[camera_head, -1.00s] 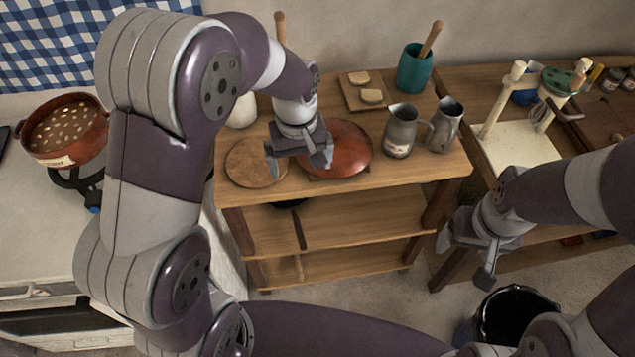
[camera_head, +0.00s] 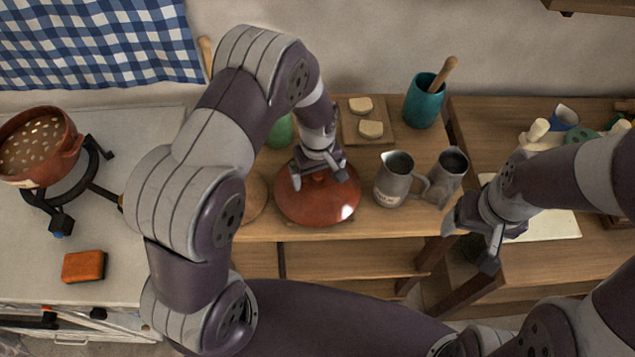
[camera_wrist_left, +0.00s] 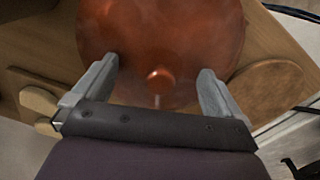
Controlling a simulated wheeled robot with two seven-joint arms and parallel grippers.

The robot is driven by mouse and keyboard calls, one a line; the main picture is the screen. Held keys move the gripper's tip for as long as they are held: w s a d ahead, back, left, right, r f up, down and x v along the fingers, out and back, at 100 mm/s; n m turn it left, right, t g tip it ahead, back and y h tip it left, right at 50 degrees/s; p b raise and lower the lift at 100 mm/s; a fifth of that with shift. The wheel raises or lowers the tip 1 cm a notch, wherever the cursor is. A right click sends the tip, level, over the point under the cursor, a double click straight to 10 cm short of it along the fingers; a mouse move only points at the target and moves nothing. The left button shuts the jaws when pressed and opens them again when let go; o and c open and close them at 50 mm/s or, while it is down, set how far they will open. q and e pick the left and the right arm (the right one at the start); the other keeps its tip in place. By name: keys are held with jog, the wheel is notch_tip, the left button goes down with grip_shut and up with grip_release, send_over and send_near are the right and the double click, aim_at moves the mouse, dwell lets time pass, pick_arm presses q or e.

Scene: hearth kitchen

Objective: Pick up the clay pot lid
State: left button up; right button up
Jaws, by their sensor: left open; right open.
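The clay pot lid (camera_head: 318,203) is a glossy red-brown dome on the wooden shelf top, right of a round wooden board. My left gripper (camera_head: 319,178) is over the lid with its fingers apart. In the left wrist view the lid (camera_wrist_left: 165,40) fills the top middle, and its small round knob (camera_wrist_left: 159,80) sits between the two open fingers of the left gripper (camera_wrist_left: 158,92), with gaps on both sides. My right gripper (camera_head: 468,240) is open and empty at the right, in front of the shelf and away from the lid.
Two metal jugs (camera_head: 394,181) stand just right of the lid. Behind are a small board with bread pieces (camera_head: 370,129) and a teal utensil cup (camera_head: 423,104). A round wooden board (camera_head: 254,197) is partly hidden by my left arm. A stove with a pot (camera_head: 38,145) is at the left.

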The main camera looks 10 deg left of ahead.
pick_arm(q)
jog(key=shift+s, duration=0.1)
jog(key=c, duration=1.1)
jog(key=shift+s, duration=0.15)
grip_shut()
jog(key=shift+s, duration=0.1)
